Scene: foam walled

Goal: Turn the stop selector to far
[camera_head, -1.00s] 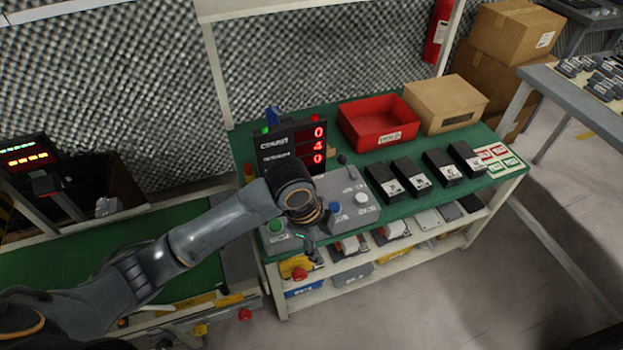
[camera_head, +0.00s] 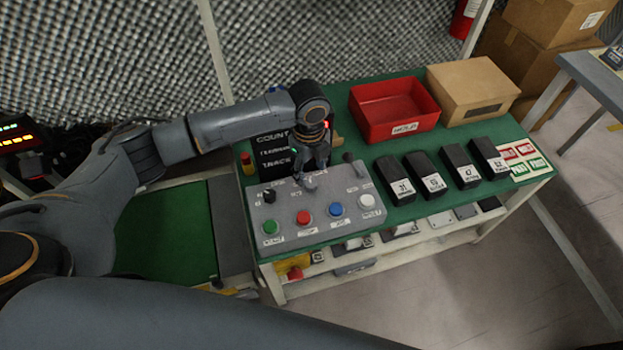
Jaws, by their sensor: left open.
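A grey control panel (camera_head: 285,225) lies on the green bench. It has a black selector knob (camera_head: 268,194) at its upper left and a light grey knob (camera_head: 310,183) near its upper middle. I cannot read the labels, so I cannot tell which one is the stop selector or where it points. My left gripper (camera_head: 307,178) is open, pointing down over the grey knob. Its fingers partly hide the knob, and I cannot tell whether they touch it. My right gripper is not in view.
Green (camera_head: 270,227), red (camera_head: 303,217), blue (camera_head: 336,209) and white (camera_head: 367,201) buttons line the panel's front. The count display (camera_head: 273,155), partly hidden by my arm, stands behind. A red bin (camera_head: 395,108), a cardboard box (camera_head: 470,88) and several black blocks (camera_head: 424,176) occupy the right.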

